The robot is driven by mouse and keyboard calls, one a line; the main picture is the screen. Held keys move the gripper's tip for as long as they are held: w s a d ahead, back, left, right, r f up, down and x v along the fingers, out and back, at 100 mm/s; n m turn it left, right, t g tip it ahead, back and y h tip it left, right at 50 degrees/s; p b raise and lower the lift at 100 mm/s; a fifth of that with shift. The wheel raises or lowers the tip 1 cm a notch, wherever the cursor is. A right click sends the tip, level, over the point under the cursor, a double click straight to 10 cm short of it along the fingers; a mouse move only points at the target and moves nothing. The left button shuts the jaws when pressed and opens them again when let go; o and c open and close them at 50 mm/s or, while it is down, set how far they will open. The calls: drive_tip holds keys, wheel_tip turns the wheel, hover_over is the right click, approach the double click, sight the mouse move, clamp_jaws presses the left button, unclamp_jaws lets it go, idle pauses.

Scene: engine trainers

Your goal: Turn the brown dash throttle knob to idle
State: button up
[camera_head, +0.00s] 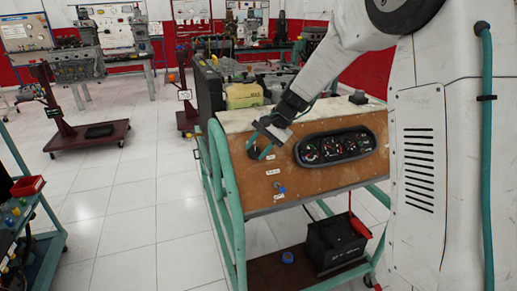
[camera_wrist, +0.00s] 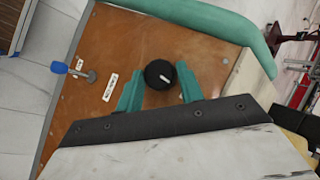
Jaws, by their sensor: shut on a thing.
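The throttle knob (camera_wrist: 154,69) is round and looks black, with a short white pointer mark, on the brown dash panel (camera_wrist: 135,40). My gripper (camera_wrist: 160,84) has teal fingers, one on each side of the knob, and is shut on it. In the head view my gripper (camera_head: 262,152) is at the left part of the sloping brown panel (camera_head: 317,184), where the knob is hidden by the fingers. A white label (camera_wrist: 110,87) is beside the left finger in the wrist view; its text is unreadable, so I cannot tell which setting the mark points at.
A blue-handled key switch (camera_wrist: 75,71) sits on the same panel; it also shows in the head view (camera_head: 281,190). A gauge cluster (camera_head: 335,147) is right of my gripper. The panel's teal frame (camera_head: 222,175) runs close by. A battery (camera_head: 337,243) stands below.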

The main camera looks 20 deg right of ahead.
drive_tip(key=shift+a+n+g+h, duration=0.1)
drive_tip(key=shift+n+g+h, duration=0.2)
drive_tip(key=shift+n+h, duration=0.3)
drive_tip(key=o, duration=1)
drive_tip(key=shift+r, duration=0.1)
drive_tip(key=v, duration=0.7)
drive_tip(key=shift+r, duration=0.3)
drive_tip(key=shift+s, duration=0.1)
